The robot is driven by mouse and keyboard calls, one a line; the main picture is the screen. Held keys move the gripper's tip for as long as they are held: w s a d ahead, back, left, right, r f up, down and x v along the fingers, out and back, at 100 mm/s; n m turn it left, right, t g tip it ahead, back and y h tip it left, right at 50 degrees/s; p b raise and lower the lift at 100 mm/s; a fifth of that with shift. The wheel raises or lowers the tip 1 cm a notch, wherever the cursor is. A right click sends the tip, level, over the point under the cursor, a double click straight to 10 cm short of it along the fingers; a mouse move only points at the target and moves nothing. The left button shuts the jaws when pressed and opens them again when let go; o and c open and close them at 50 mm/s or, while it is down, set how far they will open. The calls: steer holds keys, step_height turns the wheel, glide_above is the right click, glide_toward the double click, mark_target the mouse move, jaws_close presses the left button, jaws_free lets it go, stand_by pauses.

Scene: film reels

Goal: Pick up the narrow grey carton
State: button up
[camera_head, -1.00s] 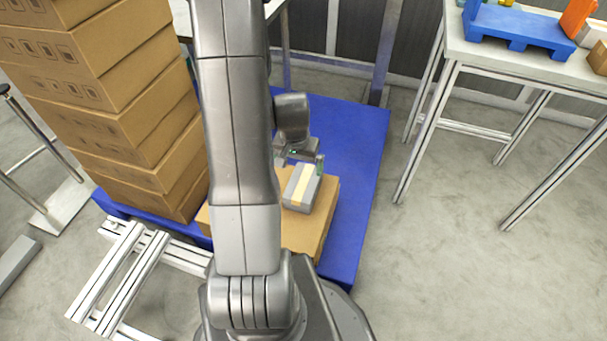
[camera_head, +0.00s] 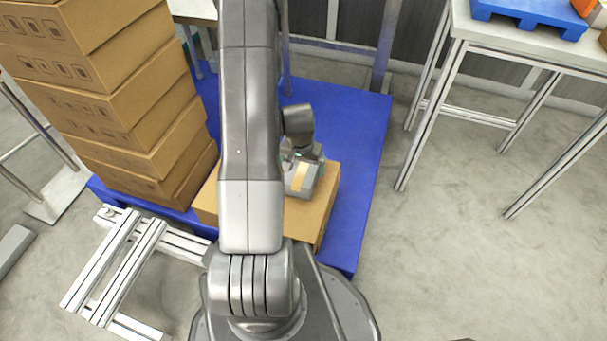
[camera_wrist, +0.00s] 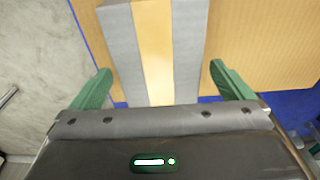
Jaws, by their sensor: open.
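The narrow grey carton (camera_head: 301,180) with a pale tan tape strip lies on top of a brown cardboard box (camera_head: 298,222). In the wrist view the carton (camera_wrist: 124,50) runs up the picture between my two fingers, its tape strip along the middle. My gripper (camera_wrist: 158,85) is open, with one green finger on either side of the carton and a gap at each side. In the head view my gripper (camera_head: 305,155) is over the carton's far end and partly hides it. The fingertips' depth beside the carton is hard to tell.
The brown box rests on a blue pallet (camera_head: 352,200). A tall stack of brown boxes (camera_head: 130,100) stands at left on the same pallet. A metal-legged table (camera_head: 510,45) holding a blue tray-like pallet (camera_head: 530,14) is at right. Floor between is clear.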

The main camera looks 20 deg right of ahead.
mark_target(303, 167)
steer(key=f, duration=0.2)
steer(key=f+b, duration=0.1)
steer(key=shift+w+d+f, duration=0.2)
steer(key=shift+d, duration=0.05)
steer(key=shift+r, duration=0.15)
steer(key=c, duration=1.1)
